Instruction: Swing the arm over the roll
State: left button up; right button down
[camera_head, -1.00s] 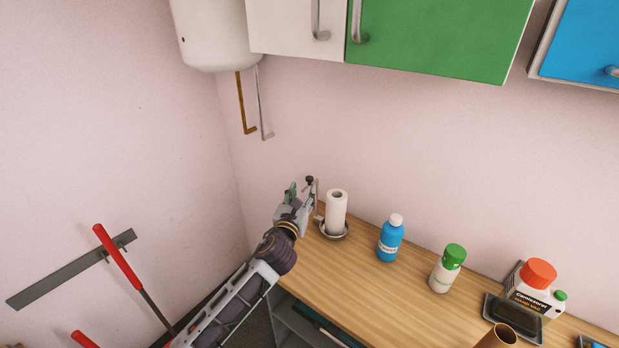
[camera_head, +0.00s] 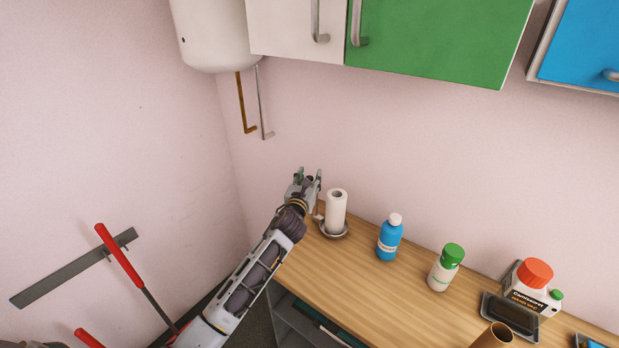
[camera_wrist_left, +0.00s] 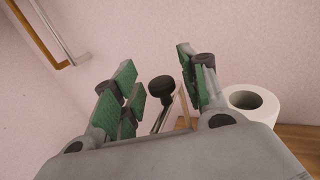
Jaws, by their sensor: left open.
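The white paper roll (camera_head: 336,212) stands upright on a round metal holder base (camera_head: 334,233) at the far left end of the wooden counter. My left gripper (camera_head: 308,174) is open and empty, just left of the roll and near its top height. In the left wrist view, the gripper's green-padded fingers (camera_wrist_left: 157,88) are spread apart, and the roll (camera_wrist_left: 249,103) shows its top hole to their right. A dark round knob on a thin metal arm (camera_wrist_left: 161,90) shows between the fingers; I see no grip on it. My right gripper is not in view.
A blue bottle (camera_head: 389,238), a white bottle with a green cap (camera_head: 445,267) and a white jug with an orange lid (camera_head: 533,284) stand to the right on the counter (camera_head: 375,290). Cabinets (camera_head: 430,35) and a white tank (camera_head: 213,35) hang above.

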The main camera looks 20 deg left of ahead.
pick_arm(q)
jog(key=shift+w, duration=0.3)
grip_shut()
dwell(0.3)
